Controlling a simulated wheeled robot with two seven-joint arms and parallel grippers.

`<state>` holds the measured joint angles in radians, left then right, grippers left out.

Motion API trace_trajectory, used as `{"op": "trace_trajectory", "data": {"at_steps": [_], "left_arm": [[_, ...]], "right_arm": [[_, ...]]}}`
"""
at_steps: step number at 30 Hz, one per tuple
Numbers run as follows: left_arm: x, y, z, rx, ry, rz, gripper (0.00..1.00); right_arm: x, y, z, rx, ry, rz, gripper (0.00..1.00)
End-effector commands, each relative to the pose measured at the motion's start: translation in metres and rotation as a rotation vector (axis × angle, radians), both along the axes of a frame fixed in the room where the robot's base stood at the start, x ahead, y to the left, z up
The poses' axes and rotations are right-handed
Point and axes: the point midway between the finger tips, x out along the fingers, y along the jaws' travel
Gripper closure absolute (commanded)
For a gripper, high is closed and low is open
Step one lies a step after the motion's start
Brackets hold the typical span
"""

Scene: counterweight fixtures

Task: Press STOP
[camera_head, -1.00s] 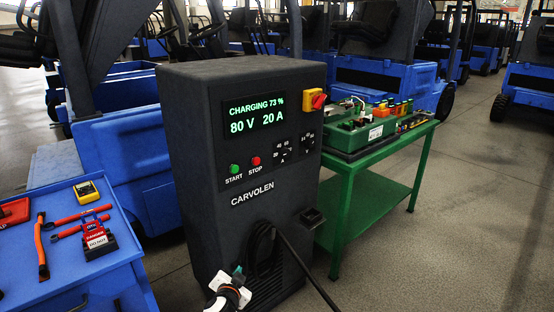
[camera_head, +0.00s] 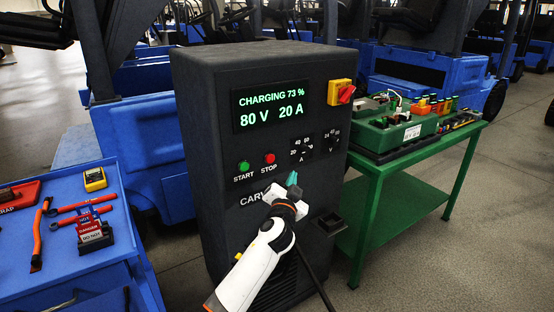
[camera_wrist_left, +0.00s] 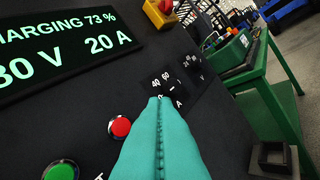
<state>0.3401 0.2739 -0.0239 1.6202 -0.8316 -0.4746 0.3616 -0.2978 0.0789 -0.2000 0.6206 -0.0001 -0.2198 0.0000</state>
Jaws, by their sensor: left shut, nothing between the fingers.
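The dark charger cabinet (camera_head: 215,130) stands in the middle of the head view. Its display (camera_head: 271,106) reads CHARGING 73 %, 80 V, 20 A. The red STOP button (camera_head: 269,158) sits right of the green START button (camera_head: 243,167). In the left wrist view the STOP button (camera_wrist_left: 120,127) is just left of my fingers, with the START button (camera_wrist_left: 60,171) at the lower left edge. My left gripper (camera_head: 292,178) is shut and empty, its teal fingertips in front of the panel, below and right of STOP. I cannot tell whether they touch the panel. My right gripper is out of view.
A red-and-yellow switch (camera_head: 341,92) and two dials are on the cabinet. A blue cart (camera_head: 60,275) with tools and a yellow meter (camera_head: 95,179) is at left. A green table (camera_head: 375,165) with equipment is at right. Blue forklifts stand behind.

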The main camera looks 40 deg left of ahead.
Motion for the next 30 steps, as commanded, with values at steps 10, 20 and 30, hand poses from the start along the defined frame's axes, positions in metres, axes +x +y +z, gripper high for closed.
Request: {"op": "trace_trajectory", "data": {"at_steps": [10, 20, 30], "left_arm": [[0.003, 0.006, 0.0, 0.003, 0.001, 0.0, 1.0], [0.019, 0.046, -0.001, 0.002, 0.002, 0.001, 1.0], [0.032, 0.078, -0.001, 0.001, 0.001, 0.001, 1.0]], "right_arm": [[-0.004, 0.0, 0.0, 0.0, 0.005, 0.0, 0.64], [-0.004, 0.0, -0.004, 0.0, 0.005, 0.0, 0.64], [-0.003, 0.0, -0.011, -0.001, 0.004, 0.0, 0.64]]}}
